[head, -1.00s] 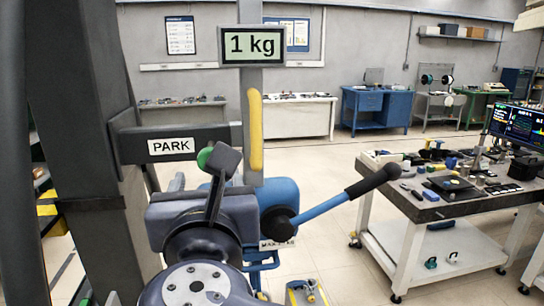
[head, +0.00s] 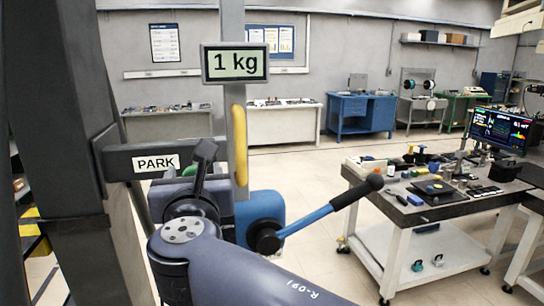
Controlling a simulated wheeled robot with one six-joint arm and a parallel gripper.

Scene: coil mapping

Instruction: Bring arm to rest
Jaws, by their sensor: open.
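My arm's blue-grey link marked R-091 (head: 285,275) crosses the bottom middle and ends in a bolted round joint (head: 182,230). Beyond that joint, my black gripper (head: 203,155) points up in front of a blue-grey block. I see it nearly edge-on, open, with nothing seen between its fingers. A dark bracket with a PARK label (head: 156,163) is just left of it. A bit of green (head: 188,171) shows behind it, mostly hidden. Whether the gripper or arm touches the bracket or block, I cannot tell.
A grey post (head: 231,25) with a 1 kg display (head: 235,63) and a yellow grip (head: 240,145) rises behind. A blue unit (head: 262,208) has a black-ended lever (head: 330,208) reaching right. A cluttered workbench (head: 395,215) stands at right. The floor between is clear.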

